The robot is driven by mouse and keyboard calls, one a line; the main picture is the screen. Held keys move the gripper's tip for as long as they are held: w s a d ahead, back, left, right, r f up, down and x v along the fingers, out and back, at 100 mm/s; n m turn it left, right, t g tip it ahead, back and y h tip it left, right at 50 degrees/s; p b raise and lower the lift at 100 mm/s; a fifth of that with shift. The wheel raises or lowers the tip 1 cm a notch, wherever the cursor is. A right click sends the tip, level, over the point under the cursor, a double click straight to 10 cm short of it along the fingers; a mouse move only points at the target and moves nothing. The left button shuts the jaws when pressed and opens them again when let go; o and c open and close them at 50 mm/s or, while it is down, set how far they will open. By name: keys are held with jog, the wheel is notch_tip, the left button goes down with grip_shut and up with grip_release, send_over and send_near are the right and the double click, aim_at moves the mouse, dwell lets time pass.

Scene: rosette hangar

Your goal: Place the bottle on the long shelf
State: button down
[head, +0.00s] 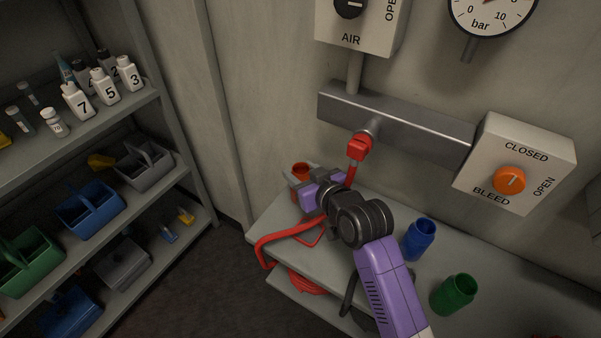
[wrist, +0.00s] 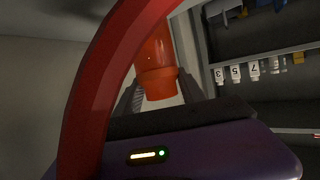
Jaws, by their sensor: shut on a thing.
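My gripper (head: 304,181) is shut on an orange bottle (wrist: 155,62). In the head view only a small part of this bottle (head: 300,170) shows past the gripper, near the wall. A long grey shelf (head: 345,285) runs along the wall below my arm. A blue bottle (head: 419,239) and a green bottle (head: 454,294), both open-topped, stand on it to the right. I cannot tell whether the held bottle touches the shelf.
A red hose (head: 275,242) loops over the shelf's left end and crosses close before the wrist camera (wrist: 95,90). A storage rack (head: 165,125) with numbered white bottles and caddies stands left.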

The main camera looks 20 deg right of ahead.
jog(key=shift+f, duration=0.2)
jog(key=c, duration=0.7)
grip_release()
jog(key=shift+o, duration=0.2)
jog(key=shift+r, duration=0.1)
jog(key=shift+r, duration=0.2)
jog(key=shift+s, duration=0.35)
jog(key=b+v, duration=0.1)
jog(key=v, duration=1)
jog(key=shift+r, duration=0.15)
jog(key=shift+d, duration=0.1)
